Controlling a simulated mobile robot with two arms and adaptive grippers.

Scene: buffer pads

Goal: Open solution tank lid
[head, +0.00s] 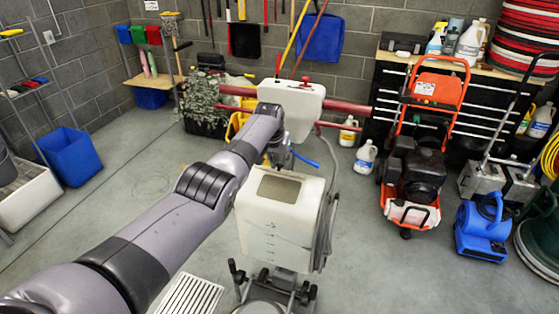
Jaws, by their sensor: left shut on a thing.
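The cream solution tank (275,228) sits on the floor machine in the middle of the head view. A dark tan rectangle on its top looks like its opening. My left arm reaches in from the lower left to just above the tank's far edge. My left gripper (284,158) is there, small and partly hidden by my own wrist. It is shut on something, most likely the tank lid. The lid itself cannot be made out clearly. My right gripper is out of view.
The machine's white handle housing (304,105), with red bars, stands right behind my wrist. A grey hose hangs on the tank's right side. An orange pressure washer (424,160) and a blue blower (484,232) stand to the right.

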